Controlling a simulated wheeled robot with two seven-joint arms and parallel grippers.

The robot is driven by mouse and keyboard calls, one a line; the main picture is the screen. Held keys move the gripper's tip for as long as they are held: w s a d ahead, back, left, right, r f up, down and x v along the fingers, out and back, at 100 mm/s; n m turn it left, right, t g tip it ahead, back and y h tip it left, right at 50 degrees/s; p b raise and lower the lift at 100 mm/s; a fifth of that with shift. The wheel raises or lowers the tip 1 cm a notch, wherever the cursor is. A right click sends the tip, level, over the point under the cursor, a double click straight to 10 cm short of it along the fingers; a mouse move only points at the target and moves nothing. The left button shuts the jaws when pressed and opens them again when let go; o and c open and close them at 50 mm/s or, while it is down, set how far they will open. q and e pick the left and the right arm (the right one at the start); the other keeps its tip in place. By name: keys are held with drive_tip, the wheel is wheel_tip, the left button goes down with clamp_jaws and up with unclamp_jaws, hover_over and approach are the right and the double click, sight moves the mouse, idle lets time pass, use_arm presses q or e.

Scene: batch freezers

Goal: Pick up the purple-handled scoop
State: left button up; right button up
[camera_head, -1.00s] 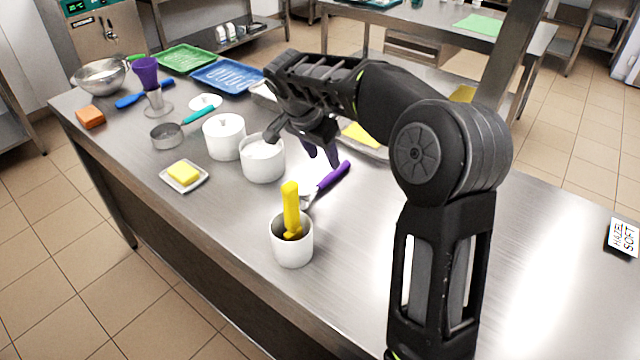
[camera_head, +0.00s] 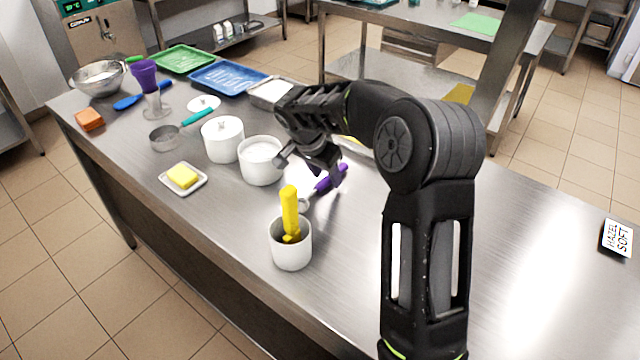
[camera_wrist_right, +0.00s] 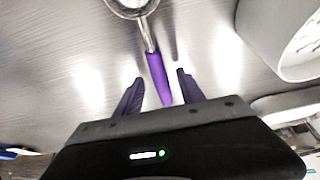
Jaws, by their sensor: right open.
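The purple-handled scoop lies on the steel table behind the white cup; its purple handle (camera_head: 324,184) shows in the head view, partly covered by my gripper. In the right wrist view its handle (camera_wrist_right: 157,76) points toward my gripper, and its round metal bowl is cut off at the top edge. My right gripper (camera_head: 309,171) is open above the scoop. In the wrist view its two purple-tipped fingers (camera_wrist_right: 159,76) stand on either side of the handle's end, with a gap on both sides. My left gripper is not in view.
A white cup (camera_head: 291,252) with a yellow-handled tool stands in front of the scoop. An open white pot (camera_head: 259,170) stands close left of my gripper, beside a lidded pot (camera_head: 222,145). The table is bare toward the right, apart from a small sign (camera_head: 617,238).

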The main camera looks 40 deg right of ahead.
drive_tip(key=shift+d+f, duration=0.15)
drive_tip(key=shift+f, duration=0.25)
clamp_jaws()
idle(0.6)
